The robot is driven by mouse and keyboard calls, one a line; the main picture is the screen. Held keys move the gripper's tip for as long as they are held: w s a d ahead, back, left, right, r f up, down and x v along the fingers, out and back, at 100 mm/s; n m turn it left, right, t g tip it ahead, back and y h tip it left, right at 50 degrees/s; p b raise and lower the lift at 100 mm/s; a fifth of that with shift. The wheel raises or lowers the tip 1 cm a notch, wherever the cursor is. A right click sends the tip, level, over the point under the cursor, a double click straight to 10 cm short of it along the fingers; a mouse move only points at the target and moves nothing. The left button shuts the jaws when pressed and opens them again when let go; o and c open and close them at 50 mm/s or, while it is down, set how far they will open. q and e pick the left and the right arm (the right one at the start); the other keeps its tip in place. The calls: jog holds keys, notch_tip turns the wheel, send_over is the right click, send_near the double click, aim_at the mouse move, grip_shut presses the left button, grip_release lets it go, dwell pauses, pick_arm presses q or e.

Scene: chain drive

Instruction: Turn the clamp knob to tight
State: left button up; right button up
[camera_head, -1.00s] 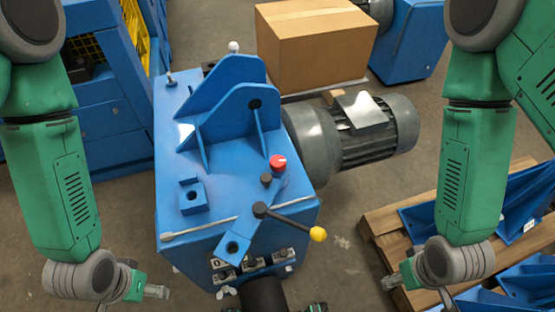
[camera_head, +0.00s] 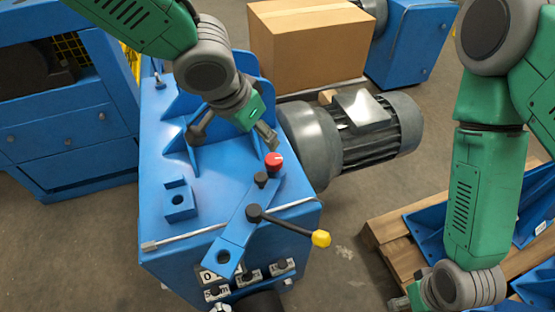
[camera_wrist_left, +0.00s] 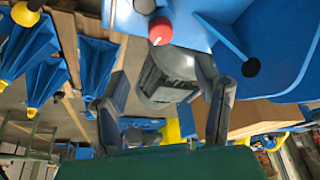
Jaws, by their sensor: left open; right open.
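The clamp knob is a small red knob (camera_head: 273,160) with a white mark, on the blue machine housing (camera_head: 165,220). In the left wrist view the red knob (camera_wrist_left: 160,32) shows near the top with its white line. My left gripper (camera_head: 267,138) is over the housing, just behind and above the knob, apart from it. In the left wrist view its two fingers (camera_wrist_left: 172,88) are spread with nothing between them; the knob lies beyond the tips. My right gripper (camera_head: 399,303) is low at the bottom right, far from the knob, and only partly seen.
A black lever with a yellow ball (camera_head: 321,239) sticks out in front of the knob. A blue bracket (camera_head: 251,70) stands behind my left wrist. A grey motor (camera_head: 360,135) is at the right, a cardboard box (camera_head: 310,50) behind. A pallet (camera_head: 385,240) lies at the right.

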aim_at(274, 158)
pick_arm(q)
jog(key=b+x, duration=0.3)
jog(key=x, duration=1)
jog(key=shift+w+d+f, duration=0.1)
jog(key=shift+w+f, duration=0.05)
jog(key=shift+f, duration=0.05)
jog(key=c, duration=1.1)
